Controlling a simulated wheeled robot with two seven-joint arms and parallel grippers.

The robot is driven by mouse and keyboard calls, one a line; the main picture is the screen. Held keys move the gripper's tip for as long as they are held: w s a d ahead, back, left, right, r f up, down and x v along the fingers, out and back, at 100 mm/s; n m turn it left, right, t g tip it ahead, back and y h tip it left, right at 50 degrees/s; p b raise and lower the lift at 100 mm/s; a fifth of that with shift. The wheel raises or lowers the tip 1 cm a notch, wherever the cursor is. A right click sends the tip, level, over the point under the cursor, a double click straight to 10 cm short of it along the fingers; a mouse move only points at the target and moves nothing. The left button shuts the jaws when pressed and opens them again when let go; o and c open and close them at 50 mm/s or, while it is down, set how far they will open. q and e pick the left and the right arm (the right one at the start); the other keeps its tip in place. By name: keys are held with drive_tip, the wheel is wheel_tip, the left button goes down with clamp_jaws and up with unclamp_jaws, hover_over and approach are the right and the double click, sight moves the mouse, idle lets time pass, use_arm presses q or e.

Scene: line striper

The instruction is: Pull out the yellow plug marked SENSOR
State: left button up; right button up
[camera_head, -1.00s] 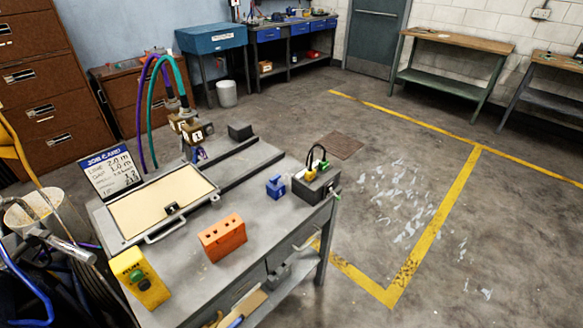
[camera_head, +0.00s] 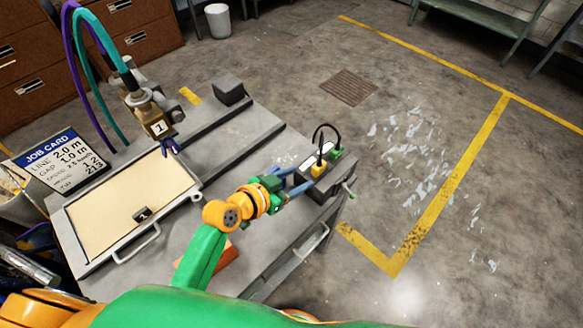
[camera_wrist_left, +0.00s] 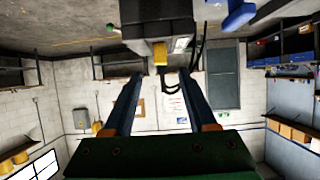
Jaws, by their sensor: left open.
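The yellow plug (camera_head: 318,169) sits in the dark box (camera_head: 329,180) at the right end of the bench, with a black cable looping up from it. A green plug (camera_head: 337,153) is beside it. My left gripper (camera_head: 302,178) is open just left of the box, its blue fingers pointing at the yellow plug. In the left wrist view, the yellow plug (camera_wrist_left: 160,53) lies ahead, in line with the gap between the open fingers (camera_wrist_left: 160,80); nothing is held. Any SENSOR lettering is too small to read. My right gripper is not in view.
My left arm crosses the bench's front and partly hides an orange block (camera_head: 222,262). A framed cream panel (camera_head: 130,205) and a machine head with hoses (camera_head: 150,110) are at the left. A blue object (camera_wrist_left: 238,12) is near the box. Floor right of the bench is clear.

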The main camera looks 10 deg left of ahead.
sight(314, 170)
use_arm(q)
drive_tip(key=b+x, duration=0.2)
drive_tip(key=x, duration=0.2)
drive_tip(key=b+x, duration=0.2)
drive_tip(key=x, duration=0.1)
drive_tip(key=shift+w+f, duration=0.3)
drive_tip(key=shift+f, duration=0.1)
drive_tip(key=shift+w+d, duration=0.1)
drive_tip(key=shift+w, duration=0.05)
drive_tip(key=shift+s+r, duration=0.3)
drive_tip(key=shift+w+f, duration=0.15)
drive_tip(key=shift+w, duration=0.1)
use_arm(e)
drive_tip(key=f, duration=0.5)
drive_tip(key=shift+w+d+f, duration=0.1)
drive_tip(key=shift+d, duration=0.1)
use_arm(q)
drive_tip(key=shift+s, duration=0.1)
drive_tip(key=shift+s, duration=0.1)
clamp_jaws()
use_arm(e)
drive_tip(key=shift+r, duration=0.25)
